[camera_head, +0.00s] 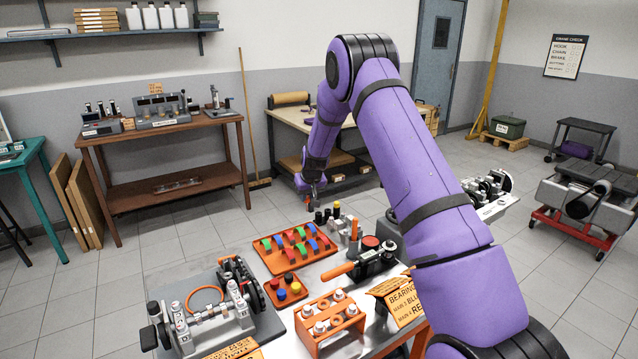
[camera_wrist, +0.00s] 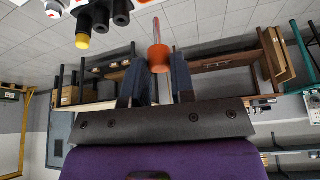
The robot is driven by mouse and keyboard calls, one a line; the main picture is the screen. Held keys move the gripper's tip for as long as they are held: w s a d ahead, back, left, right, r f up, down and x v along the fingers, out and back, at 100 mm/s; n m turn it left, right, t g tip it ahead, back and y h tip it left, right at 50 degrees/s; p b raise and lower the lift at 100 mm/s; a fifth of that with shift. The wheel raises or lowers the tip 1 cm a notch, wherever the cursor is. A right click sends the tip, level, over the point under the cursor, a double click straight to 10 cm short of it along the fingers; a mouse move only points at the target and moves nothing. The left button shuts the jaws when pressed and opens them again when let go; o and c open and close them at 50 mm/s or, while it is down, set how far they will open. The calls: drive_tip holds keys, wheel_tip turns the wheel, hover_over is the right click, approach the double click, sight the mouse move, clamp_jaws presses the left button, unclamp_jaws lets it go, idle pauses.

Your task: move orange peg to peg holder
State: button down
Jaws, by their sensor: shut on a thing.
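The orange peg (camera_wrist: 158,58) shows in the wrist view, with a thick orange body and a thin grey shaft. My gripper (camera_wrist: 157,85) is shut on its orange body, with one dark finger on each side. A cluster of dark upright pegs (camera_head: 322,216), one with a yellow top, stands just below and right of the gripper. They also show in the wrist view (camera_wrist: 101,18). I cannot tell which thing is the peg holder.
An orange tray (camera_head: 275,265) with coloured bearing shells lies on the bench. An orange rack (camera_head: 315,342) with white-topped parts is nearer. A crankshaft fixture (camera_head: 205,312) stands at left. An orange-handled tool (camera_head: 340,271) and a bearing sign (camera_head: 405,304) are near my arm.

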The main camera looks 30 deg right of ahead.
drive_tip(key=w+d, duration=0.4)
drive_tip(key=d, duration=0.3)
drive_tip(key=shift+w+f, duration=0.1)
drive_tip(key=shift+f, duration=2.4)
drive_tip(key=shift+f, duration=2.1)
idle(0.5)
drive_tip(key=c, duration=1.2)
unclamp_jaws()
drive_tip(key=shift+r, duration=1.5)
